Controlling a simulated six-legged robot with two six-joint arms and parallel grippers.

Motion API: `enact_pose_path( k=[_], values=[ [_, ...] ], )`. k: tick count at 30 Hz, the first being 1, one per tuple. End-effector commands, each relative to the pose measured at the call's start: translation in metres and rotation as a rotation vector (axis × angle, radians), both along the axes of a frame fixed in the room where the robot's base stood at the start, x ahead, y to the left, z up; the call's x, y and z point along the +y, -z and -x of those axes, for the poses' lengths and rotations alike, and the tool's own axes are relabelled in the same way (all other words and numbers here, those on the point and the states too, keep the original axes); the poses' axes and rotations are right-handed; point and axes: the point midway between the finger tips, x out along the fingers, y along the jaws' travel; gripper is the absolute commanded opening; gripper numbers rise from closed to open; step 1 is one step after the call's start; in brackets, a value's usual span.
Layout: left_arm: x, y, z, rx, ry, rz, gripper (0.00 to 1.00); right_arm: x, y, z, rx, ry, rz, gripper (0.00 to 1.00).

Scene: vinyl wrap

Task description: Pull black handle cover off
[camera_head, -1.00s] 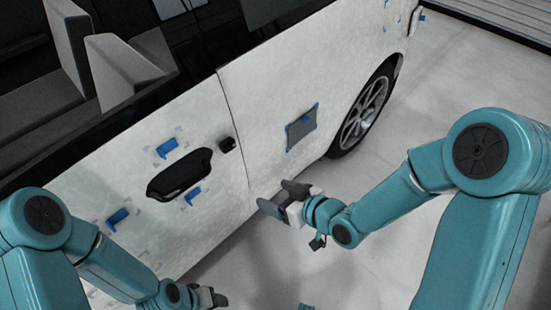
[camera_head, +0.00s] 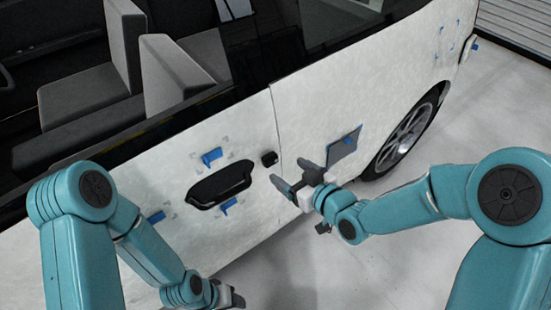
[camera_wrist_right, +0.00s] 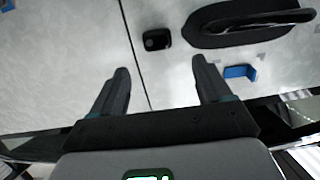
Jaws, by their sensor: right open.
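The black handle (camera_head: 218,185) sits in a dark recess on the white car door, with a small black cover piece (camera_head: 269,158) just right of it, near the door seam. In the right wrist view the small cover piece (camera_wrist_right: 156,39) lies ahead, between the lines of the two fingers, and the handle (camera_wrist_right: 250,22) is to its right. My right gripper (camera_head: 291,174) is open and empty, below the cover piece and apart from it; its fingers also show in the wrist view (camera_wrist_right: 161,68). My left gripper (camera_head: 236,299) is low by the door; its jaws are unclear.
Blue tabs (camera_head: 211,157) stick to the door around the handle; another shows in the wrist view (camera_wrist_right: 240,72). A grey square pad (camera_head: 344,147) with a blue tab is on the rear panel beside my right gripper. The rear wheel (camera_head: 408,135) is farther right. The floor is clear.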

Motion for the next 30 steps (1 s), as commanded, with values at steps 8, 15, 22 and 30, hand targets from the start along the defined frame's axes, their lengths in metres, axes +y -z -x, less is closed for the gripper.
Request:
enact_pose_path(
  k=[8, 15, 22, 30],
  values=[
    [0.0, -0.009, 0.0, 0.0, 0.0, 0.0, 0.53, 0.033, 0.016, -0.044, 0.001, 0.0, 0.001, 0.78],
    [0.0, -0.012, 0.0, 0.0, 0.0, 0.0, 0.53, 0.046, 0.023, -0.063, 0.0, 0.002, 0.001, 0.78],
    [0.0, -0.012, 0.0, 0.0, 0.0, 0.0, 0.53, 0.047, 0.024, -0.065, 0.001, 0.002, 0.0, 0.78],
    [0.0, -0.012, 0.0, 0.0, 0.0, 0.0, 0.53, 0.047, 0.024, -0.065, 0.0, 0.002, 0.001, 0.19]
  ],
)
